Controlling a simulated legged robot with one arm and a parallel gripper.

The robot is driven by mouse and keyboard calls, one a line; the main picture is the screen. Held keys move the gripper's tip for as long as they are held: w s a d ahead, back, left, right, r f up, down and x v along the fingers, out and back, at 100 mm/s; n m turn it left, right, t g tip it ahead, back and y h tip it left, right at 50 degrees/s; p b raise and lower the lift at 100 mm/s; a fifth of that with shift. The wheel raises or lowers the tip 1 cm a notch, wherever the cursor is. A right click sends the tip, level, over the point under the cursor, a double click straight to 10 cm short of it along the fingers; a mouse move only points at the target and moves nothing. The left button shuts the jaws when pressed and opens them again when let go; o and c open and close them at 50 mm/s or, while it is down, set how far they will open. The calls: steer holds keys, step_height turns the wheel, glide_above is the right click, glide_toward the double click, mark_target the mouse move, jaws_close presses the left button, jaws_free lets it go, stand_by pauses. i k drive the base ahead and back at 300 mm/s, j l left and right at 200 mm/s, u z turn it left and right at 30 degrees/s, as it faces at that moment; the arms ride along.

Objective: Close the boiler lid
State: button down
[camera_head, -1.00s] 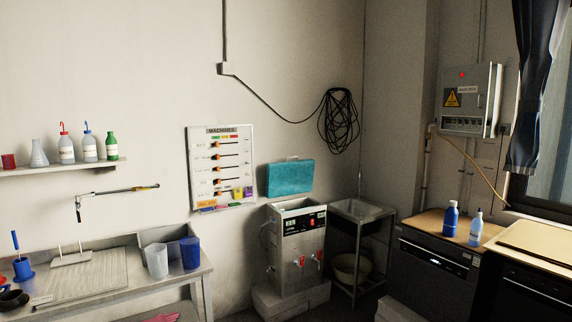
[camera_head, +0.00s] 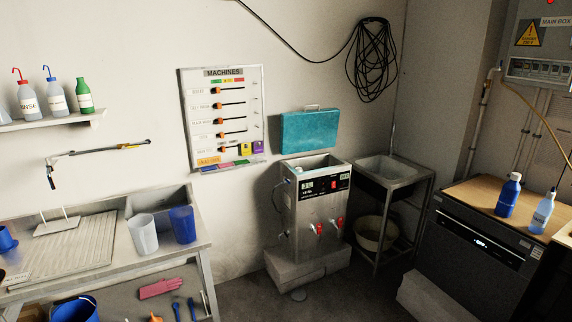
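The boiler (camera_head: 318,210) is a steel box with a dark control panel and two red-handled taps, standing on a pale block near the middle of the camera_head view. Its lid (camera_head: 309,131) is a teal panel with a small handle on its top edge. The lid stands upright behind the boiler's top opening, so the boiler is open. My gripper and arm are not in the picture.
A steel sink (camera_head: 388,170) on a frame stands right of the boiler. A steel bench (camera_head: 190,259) with two cups is on the left. A dark appliance (camera_head: 470,255) carries two bottles at right. Bare floor (camera_head: 340,299) lies in front of the boiler.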

mark_target(299, 131)
steer(key=i+l, duration=0.1)
steer(key=i, duration=0.9)
steer(key=i+l, duration=0.1)
steer(key=i, duration=0.95)
steer(key=j+u, duration=0.05)
